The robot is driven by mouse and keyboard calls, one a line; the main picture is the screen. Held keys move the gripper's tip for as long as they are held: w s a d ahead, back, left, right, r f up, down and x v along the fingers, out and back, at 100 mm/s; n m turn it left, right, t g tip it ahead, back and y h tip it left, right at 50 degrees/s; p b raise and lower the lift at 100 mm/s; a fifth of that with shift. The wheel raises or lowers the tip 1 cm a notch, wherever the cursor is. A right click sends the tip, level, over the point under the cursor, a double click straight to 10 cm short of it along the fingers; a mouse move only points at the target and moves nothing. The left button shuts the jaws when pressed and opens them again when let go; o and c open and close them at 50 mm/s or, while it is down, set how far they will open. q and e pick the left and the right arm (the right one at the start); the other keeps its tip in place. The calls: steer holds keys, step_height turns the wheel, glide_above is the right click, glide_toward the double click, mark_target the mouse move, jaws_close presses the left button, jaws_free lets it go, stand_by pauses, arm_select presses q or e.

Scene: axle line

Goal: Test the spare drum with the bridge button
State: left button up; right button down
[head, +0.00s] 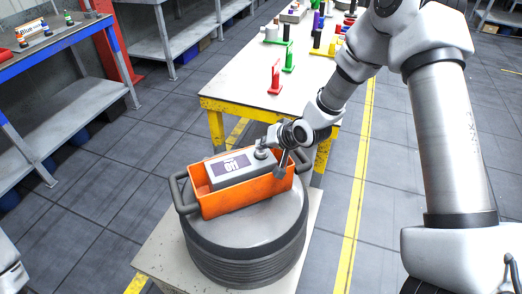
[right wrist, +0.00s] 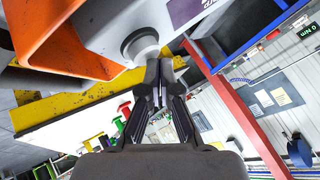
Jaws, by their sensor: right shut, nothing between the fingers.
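The drum (head: 246,232) is a large dark grey, ribbed cylinder standing on a pale base. An orange open-sided bridge with dark side handles (head: 222,205) rests on its top. The bridge holds a light grey unit with a purple display (head: 231,165), its white marks too small to read surely. A round grey button (head: 261,153) sits at the unit's right end; it also shows in the right wrist view (right wrist: 140,45). My right gripper (right wrist: 160,68) is shut and empty, its fingertips right by the button. I cannot tell whether they touch it. My left gripper is not in view.
A yellow-edged table (head: 240,88) behind the drum carries green, red and other coloured parts. A blue-edged workbench (head: 60,42) stands at left, with grey shelves (head: 180,35) behind. The floor left of the drum is clear.

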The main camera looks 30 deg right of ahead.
mark_target(263, 151)
steer(key=shift+f, duration=0.35)
steer(key=shift+r, duration=0.1)
stand_by(0.5)
steer(key=shift+r+p, duration=0.55)
steer(key=shift+r, duration=0.3)
step_height(263, 151, up, 5)
steer(key=p, duration=0.4)
stand_by(0.5)
